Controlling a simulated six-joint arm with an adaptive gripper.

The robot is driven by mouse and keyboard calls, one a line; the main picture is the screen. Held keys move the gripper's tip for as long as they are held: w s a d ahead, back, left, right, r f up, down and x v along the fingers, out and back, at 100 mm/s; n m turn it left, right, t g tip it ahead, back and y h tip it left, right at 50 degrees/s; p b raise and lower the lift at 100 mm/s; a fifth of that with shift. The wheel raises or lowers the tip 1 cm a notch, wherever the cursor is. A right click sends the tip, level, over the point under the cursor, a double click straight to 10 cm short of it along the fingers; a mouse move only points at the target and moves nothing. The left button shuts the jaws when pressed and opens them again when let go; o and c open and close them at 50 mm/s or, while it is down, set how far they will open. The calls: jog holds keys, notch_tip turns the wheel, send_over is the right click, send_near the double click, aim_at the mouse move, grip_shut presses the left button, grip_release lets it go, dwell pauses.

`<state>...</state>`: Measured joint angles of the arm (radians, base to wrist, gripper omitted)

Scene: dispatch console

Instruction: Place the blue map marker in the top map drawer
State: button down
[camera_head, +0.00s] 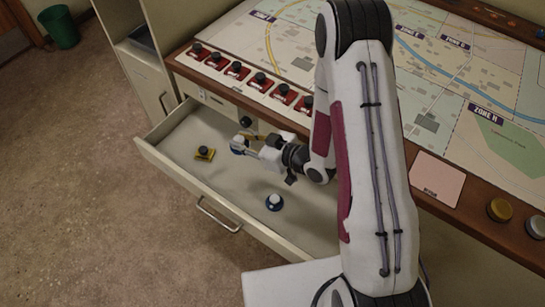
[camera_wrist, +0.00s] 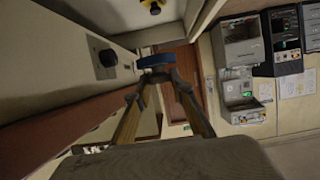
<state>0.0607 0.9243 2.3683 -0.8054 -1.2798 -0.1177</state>
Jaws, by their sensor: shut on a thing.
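My gripper (camera_head: 243,148) is low over the open drawer (camera_head: 172,177), near its back panel. It is shut on a blue map marker (camera_head: 236,151). In the wrist view the blue marker (camera_wrist: 155,61) shows as a blue bar between my fingertips (camera_wrist: 159,76). I cannot tell whether it touches the drawer floor. A yellow marker (camera_head: 204,153) with a dark knob lies in the drawer to the left. A dark blue marker with a white knob (camera_head: 274,202) stands in the drawer towards the front.
Several red markers (camera_head: 260,79) with dark knobs line the edge of the map table (camera_head: 450,85) above. A black knob (camera_head: 246,122) is on the cabinet face behind my gripper. The drawer floor between the markers is clear. A green bin (camera_head: 60,27) stands far left.

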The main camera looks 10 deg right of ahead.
send_over(248, 180)
notch_tip(248, 180, down, 9)
dwell(0.5)
jog(key=shift+f, duration=2.85)
jog(key=shift+f, duration=0.1)
jog(key=shift+f, duration=1.95)
jog(key=shift+f, duration=0.15)
jog(key=c, duration=1.8)
grip_release()
jog(key=shift+o, duration=0.2)
jog(key=shift+r, duration=0.2)
